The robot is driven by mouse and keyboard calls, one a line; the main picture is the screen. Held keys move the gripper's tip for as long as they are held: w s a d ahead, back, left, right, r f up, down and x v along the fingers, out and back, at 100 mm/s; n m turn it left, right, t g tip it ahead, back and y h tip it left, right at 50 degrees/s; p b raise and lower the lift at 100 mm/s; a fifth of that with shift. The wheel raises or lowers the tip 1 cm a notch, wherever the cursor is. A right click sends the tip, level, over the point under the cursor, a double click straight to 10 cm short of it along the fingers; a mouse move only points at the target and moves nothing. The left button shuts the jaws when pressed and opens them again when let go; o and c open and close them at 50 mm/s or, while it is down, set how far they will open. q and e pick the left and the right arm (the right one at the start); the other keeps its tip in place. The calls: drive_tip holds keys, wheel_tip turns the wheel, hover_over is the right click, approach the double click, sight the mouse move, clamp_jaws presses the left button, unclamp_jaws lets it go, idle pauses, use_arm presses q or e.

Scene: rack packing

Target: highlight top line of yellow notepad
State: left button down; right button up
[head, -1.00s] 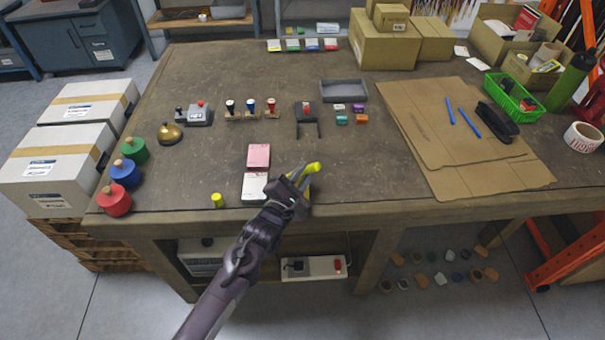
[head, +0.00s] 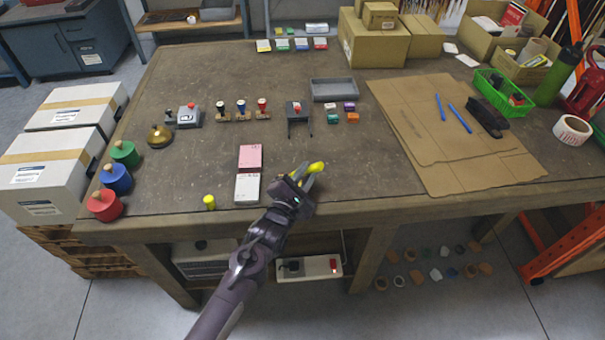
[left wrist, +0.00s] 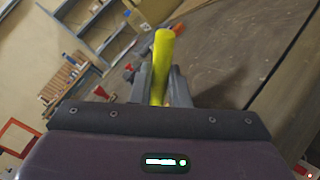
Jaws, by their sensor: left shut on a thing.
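My left gripper (head: 303,178) is shut on a yellow highlighter (head: 316,167), above the table's front part. In the left wrist view the highlighter (left wrist: 161,60) sticks out between the fingers. A small yellow cap-like cylinder (head: 209,202) stands near the front edge. A pink notepad (head: 250,157) and a white pad (head: 247,188) lie left of the gripper, end to end and apart from it. I cannot make out a clearly yellow notepad; a yellow-marked card (head: 263,46) lies at the far edge. My right gripper is not in view.
The table (head: 330,140) is bare around the gripper. Stamps (head: 241,110), a grey tray (head: 334,90) and a brass bell (head: 159,136) stand farther back. Cardboard sheets (head: 440,135) with blue pens lie right. Red, blue and green knobbed weights (head: 104,205) line the left edge.

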use_arm(q)
drive_tip(key=shift+s+d+f, duration=0.15)
drive_tip(key=shift+d, duration=0.7)
wheel_tip(320, 180, up, 7)
drive_tip(key=p, duration=0.6)
drive_tip(key=shift+a, duration=0.1)
idle(0.5)
drive_tip(key=s+a+r+n+y, duration=0.2)
drive_tip(key=s+a+r+y, duration=0.1)
drive_tip(key=a, duration=0.6)
drive_tip(key=s+a+r+n+t+y, duration=0.1)
drive_tip(key=s+a+r+n+y, duration=0.1)
drive_tip(key=a, duration=0.6)
drive_tip(key=s+a+r+n+t+y, duration=0.1)
drive_tip(key=s+a+r+y, duration=0.3)
drive_tip(key=a, duration=0.5)
wheel_tip(320, 180, up, 2)
drive_tip(key=shift+s+a+r+n, duration=0.25)
drive_tip(key=shift+s+n, duration=0.25)
drive_tip(key=shift+s, duration=0.75)
